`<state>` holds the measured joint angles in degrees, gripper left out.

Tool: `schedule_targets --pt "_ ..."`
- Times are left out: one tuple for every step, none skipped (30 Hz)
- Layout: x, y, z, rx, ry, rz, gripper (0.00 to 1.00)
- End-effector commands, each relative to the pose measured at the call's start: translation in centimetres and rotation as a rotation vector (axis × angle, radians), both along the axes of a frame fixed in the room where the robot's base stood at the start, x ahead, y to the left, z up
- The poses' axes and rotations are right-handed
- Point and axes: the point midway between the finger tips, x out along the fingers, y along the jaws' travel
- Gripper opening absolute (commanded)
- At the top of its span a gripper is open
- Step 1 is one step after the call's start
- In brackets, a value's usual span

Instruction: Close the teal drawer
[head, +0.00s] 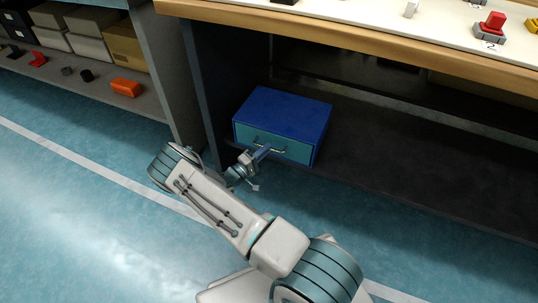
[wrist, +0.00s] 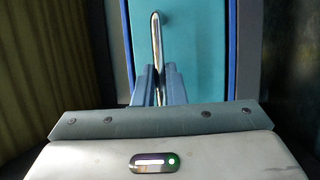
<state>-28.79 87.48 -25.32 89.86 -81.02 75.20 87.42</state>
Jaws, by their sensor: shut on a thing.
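The teal drawer (head: 294,149) is the front of a blue cabinet (head: 285,112) on the low shelf under the counter. Its front looks about level with the cabinet's frame; I cannot tell whether a small gap is left. A metal bar handle (wrist: 156,35) runs across the drawer front. My gripper (head: 262,152) is at the handle, left of the front's middle in the head view. In the wrist view my gripper's blue fingers (wrist: 160,83) are shut on the handle, one on each side. The teal front (wrist: 205,50) shows right behind it.
The dark shelf (head: 420,155) right of the cabinet is clear. A grey upright panel (head: 172,80) stands to the left. The wooden counter edge (head: 350,33) hangs above. An orange block (head: 126,88) and boxes (head: 92,50) sit on the left shelves.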

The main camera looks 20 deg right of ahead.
Motion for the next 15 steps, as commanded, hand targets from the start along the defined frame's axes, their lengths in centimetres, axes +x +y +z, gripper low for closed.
schedule_targets --pt "0.34 -0.22 0.12 0.0 -0.001 0.005 0.0" --pt "0.34 -0.25 0.13 0.0 -0.001 0.005 0.0" --pt "0.35 -0.29 0.14 0.0 -0.001 0.005 0.0" --pt "0.37 -0.31 0.15 0.0 -0.001 0.005 0.0" --pt "0.38 -0.34 0.16 0.0 -0.001 0.005 0.0" --pt "0.39 -0.38 0.16 0.0 -0.001 0.005 0.0" --pt "0.4 -0.4 0.18 0.0 -0.001 0.005 0.16" --pt "0.39 -0.42 0.19 -0.001 -0.002 0.004 0.25" --pt "0.36 -0.42 0.19 -0.001 -0.002 0.004 0.32" --pt "0.36 -0.37 0.17 -0.001 -0.002 0.004 0.32" --pt "0.34 -0.32 0.16 -0.001 -0.002 0.005 0.32" --pt "0.34 -0.24 0.15 0.0 -0.001 0.006 0.32" --pt "0.34 -0.19 0.14 0.0 -0.001 0.006 0.32" --pt "0.33 -0.14 0.13 0.0 -0.001 0.007 0.32" --pt "0.32 -0.11 0.13 0.0 -0.001 0.007 0.32"
